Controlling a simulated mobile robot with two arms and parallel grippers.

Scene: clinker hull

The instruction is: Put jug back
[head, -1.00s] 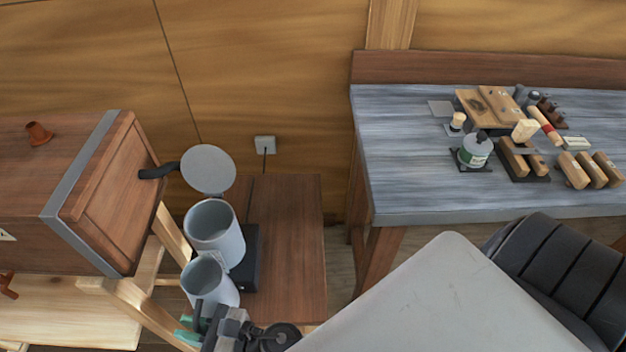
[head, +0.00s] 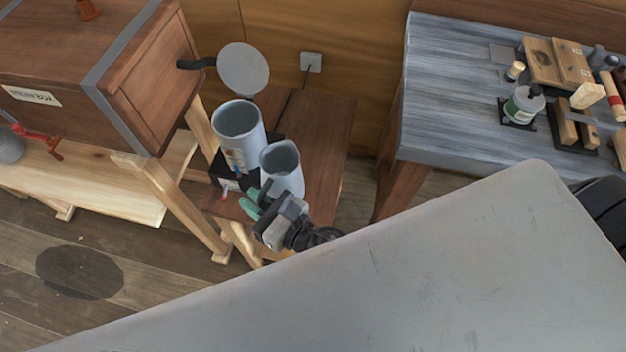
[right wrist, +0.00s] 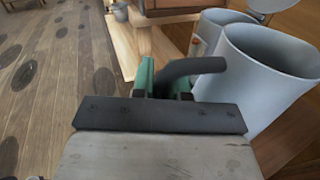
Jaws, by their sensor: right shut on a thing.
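My right gripper (head: 260,204) is shut on the handle of a grey-blue jug (head: 284,168). The jug is roughly upright, with its open mouth facing up. It hangs in front and to the right of a taller grey-blue pot (head: 239,132), close to it in the picture. Whether they touch is not clear. In the right wrist view the green-padded fingers (right wrist: 165,80) grip the curved dark handle, and the jug (right wrist: 265,80) fills the right side. My left gripper is not in view.
The pot stands on a black base on a low brown bench (head: 325,150), its round lid (head: 243,69) raised. A wooden steam box (head: 75,50) on trestles is at left. A grey-topped workbench (head: 450,105) with tools is at right. Floor is open at lower left.

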